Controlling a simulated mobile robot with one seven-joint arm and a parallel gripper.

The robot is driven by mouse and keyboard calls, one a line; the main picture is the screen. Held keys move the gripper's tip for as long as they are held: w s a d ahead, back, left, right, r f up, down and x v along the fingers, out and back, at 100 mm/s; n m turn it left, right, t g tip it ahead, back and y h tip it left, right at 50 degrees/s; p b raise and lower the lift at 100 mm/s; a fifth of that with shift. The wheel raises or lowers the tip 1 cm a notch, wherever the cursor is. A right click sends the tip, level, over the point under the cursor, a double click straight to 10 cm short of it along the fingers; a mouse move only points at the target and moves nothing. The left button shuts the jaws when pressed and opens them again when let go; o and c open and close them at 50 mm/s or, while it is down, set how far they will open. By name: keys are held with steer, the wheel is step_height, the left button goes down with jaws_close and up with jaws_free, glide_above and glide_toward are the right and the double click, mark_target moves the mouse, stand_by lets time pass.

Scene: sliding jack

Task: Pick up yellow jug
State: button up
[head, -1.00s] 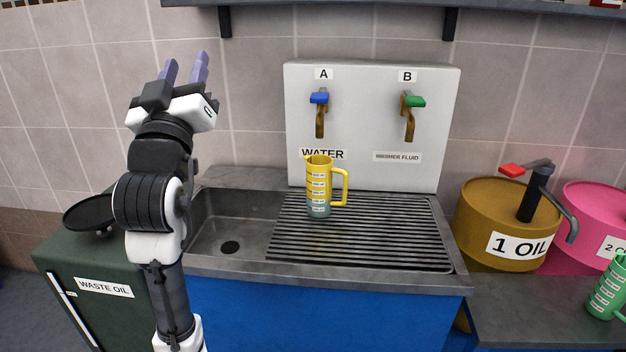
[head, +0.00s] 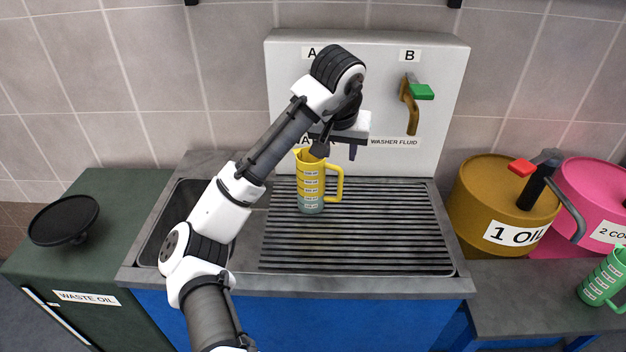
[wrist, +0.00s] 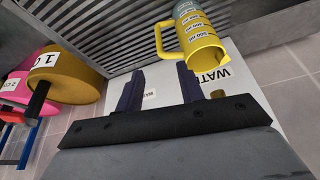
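The yellow jug (head: 311,183) stands upright on the ribbed drain rack of the sink, with white measure labels and its handle to the right. It also shows in the wrist view (wrist: 197,40), at the upper right beyond the fingers. My gripper (head: 335,150) is above and just behind the jug in the head view, pointing down. In the wrist view its two purple fingers (wrist: 160,85) are spread apart with nothing between them. I cannot tell from the head view whether a finger touches the jug's rim.
The white tap panel (head: 445,70) stands right behind the jug, with the green-handled tap B (head: 412,104). My arm hides tap A. The rack (head: 390,235) is otherwise clear. The oil drum (head: 495,200) and a green jug (head: 605,280) stand to the right.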

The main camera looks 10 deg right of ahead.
steer(key=b, duration=0.6)
glide_above(340, 178)
steer(key=s+a, duration=0.1)
steer(key=s, duration=0.1)
step_height(340, 178, down, 6)
steer(key=shift+w+d+f+b, duration=0.15)
steer(key=shift+f+b, duration=0.2)
steer(key=shift+f, duration=0.25)
steer(key=b+x, duration=0.4)
steer(key=x, duration=0.1)
steer(key=shift+f, duration=0.2)
steer(key=shift+r, duration=0.1)
jaws_close()
